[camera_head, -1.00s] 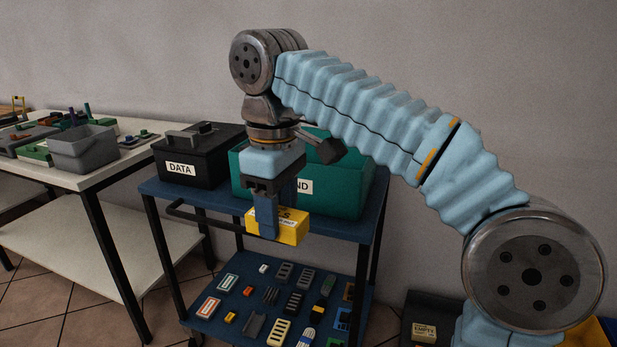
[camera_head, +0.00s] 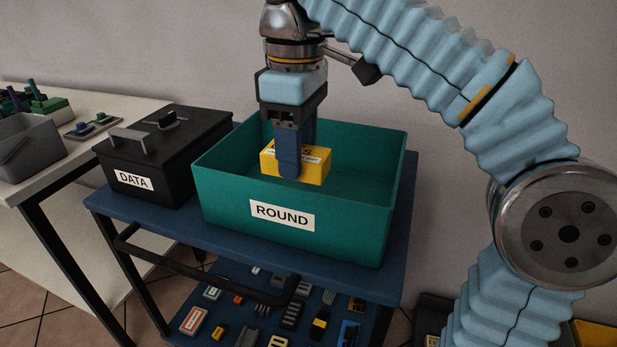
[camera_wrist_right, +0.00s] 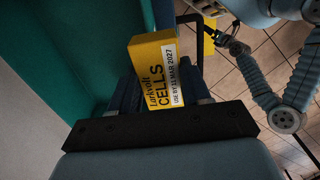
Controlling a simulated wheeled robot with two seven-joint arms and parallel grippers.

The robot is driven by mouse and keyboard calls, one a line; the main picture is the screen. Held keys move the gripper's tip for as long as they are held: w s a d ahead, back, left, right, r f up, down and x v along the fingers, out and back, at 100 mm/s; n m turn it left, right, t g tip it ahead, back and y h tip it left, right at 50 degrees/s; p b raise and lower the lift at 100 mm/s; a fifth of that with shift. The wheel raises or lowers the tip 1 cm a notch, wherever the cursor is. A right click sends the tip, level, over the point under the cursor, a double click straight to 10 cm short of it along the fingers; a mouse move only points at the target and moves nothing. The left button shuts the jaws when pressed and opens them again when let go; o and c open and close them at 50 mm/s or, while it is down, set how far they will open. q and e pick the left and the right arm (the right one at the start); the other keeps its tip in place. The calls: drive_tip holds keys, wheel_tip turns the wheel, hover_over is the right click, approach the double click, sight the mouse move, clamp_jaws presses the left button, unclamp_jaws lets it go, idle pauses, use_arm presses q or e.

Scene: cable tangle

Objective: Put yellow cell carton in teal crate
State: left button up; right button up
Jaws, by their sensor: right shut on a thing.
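The yellow cell carton (camera_head: 313,169) is in my right gripper (camera_head: 287,174), one finger across its near side. In the head view both are over the open teal crate (camera_head: 222,197), labelled ROUND. The carton appears around rim level, above the visible crate floor; its exact height is hard to tell. In the right wrist view the carton (camera_wrist_right: 158,65) shows its CELLS label between the fingers, and the teal crate wall (camera_wrist_right: 70,60) is at left. My left gripper is not in the head view; an arm of mine shows small at the right of the wrist view, its gripper unclear.
A black lidded DATA box (camera_head: 170,165) stands left of the crate on the blue cart top (camera_head: 190,232). The cart's dark handle (camera_head: 200,270) runs along the front. Several small items lie on the lower shelf. A white table (camera_head: 70,160) with a grey bin (camera_head: 28,145) is at left.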

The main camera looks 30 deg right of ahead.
drive_tip(key=w+d+f, duration=0.2)
drive_tip(key=w+f, duration=0.1)
drive_tip(key=w+d+f, duration=0.3)
drive_tip(key=w, duration=0.1)
drive_tip(key=w+d+f, duration=0.3)
drive_tip(key=w+f, duration=0.1)
drive_tip(key=shift+w, duration=0.1)
wheel_tip(320, 180, down, 2)
drive_tip(key=shift+f, duration=0.4)
drive_tip(key=shift+f, duration=0.55)
